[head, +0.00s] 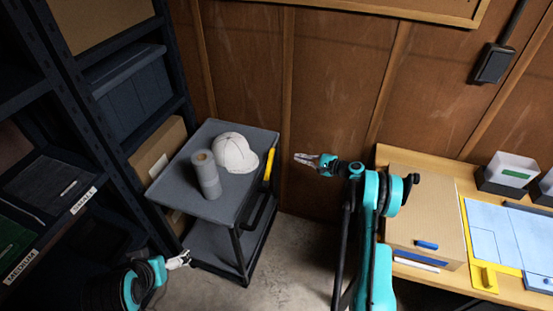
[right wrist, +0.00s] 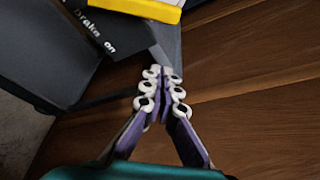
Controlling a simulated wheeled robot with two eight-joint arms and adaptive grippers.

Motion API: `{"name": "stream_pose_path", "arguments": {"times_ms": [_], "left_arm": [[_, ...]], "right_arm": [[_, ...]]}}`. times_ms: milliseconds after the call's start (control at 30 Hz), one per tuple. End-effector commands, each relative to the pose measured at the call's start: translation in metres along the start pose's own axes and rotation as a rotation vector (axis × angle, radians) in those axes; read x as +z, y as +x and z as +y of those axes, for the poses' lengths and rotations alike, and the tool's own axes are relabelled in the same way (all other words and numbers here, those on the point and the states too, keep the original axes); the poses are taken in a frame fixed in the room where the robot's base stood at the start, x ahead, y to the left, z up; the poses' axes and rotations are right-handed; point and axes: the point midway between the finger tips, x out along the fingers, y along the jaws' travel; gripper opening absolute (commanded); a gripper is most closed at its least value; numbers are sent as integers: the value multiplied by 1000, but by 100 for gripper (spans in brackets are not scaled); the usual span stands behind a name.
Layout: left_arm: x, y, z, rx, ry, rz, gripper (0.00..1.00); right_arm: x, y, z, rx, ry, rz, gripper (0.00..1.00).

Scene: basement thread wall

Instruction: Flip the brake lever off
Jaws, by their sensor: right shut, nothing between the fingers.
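The yellow brake lever (head: 268,167) stands at the right side of the grey cart (head: 196,205), near its back corner. It also shows at the top edge of the right wrist view as a yellow and white piece (right wrist: 150,8), above a black label (right wrist: 97,27) with white text that seems to read "Brake on". My right gripper (head: 304,159) is shut and empty, to the right of the lever and apart from it. Its fingertips (right wrist: 162,88) meet in the right wrist view. My left gripper (head: 180,260) is low, by the cart's front left; its finger gap is too small to tell.
A white cap (head: 235,153) and a grey roll (head: 206,177) stand on the cart top. A dark shelf rack (head: 93,110) is at the left. A workbench (head: 400,155) with a cardboard box (head: 425,215) is at the right. The wooden wall (head: 335,75) closes the back.

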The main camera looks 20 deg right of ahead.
Motion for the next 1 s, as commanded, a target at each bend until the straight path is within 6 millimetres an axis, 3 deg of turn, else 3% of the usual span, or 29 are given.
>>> {"name": "stream_pose_path", "arguments": {"times_ms": [400, 567, 1000], "left_arm": [[0, 0, 0, 0, 0, 0, 95], [2, 3, 0, 0, 0, 0, 95], [18, 26, 0, 0, 0, 0, 95]], "right_arm": [[-5, -1, 4, -10, 14, -7, 0], [-5, 8, 5, -9, 13, -8, 0], [-5, 96, 6, -8, 12, -9, 0]]}}
